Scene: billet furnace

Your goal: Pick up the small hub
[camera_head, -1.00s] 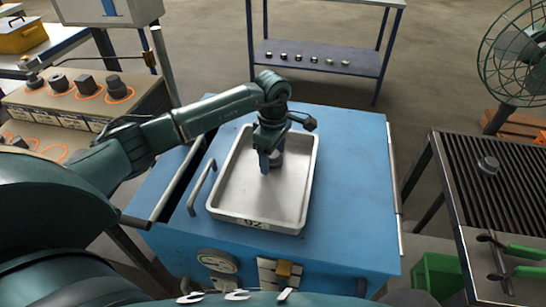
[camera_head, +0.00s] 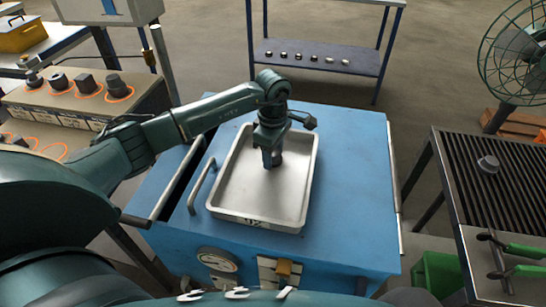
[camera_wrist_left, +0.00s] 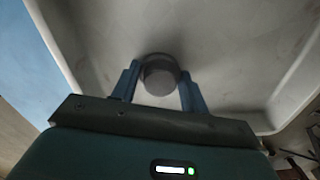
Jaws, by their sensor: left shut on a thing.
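The small hub (camera_wrist_left: 160,76) is a dark grey round piece between the two blue fingers of my left gripper (camera_wrist_left: 160,84) in the left wrist view. In the head view my left gripper (camera_head: 272,160) is low inside the metal tray (camera_head: 245,207) and shut on the hub (camera_head: 277,159), which is mostly hidden by the fingers. I cannot tell whether the hub still touches the tray floor. My right gripper is not in view.
The tray sits on a blue cabinet (camera_head: 350,190) with a handle at its left. A slatted table (camera_head: 465,190) at right holds another grey piece (camera_head: 488,164) and green-handled tongs (camera_head: 524,252). A bench (camera_head: 75,105) at left holds several dark parts. The tray's front half is clear.

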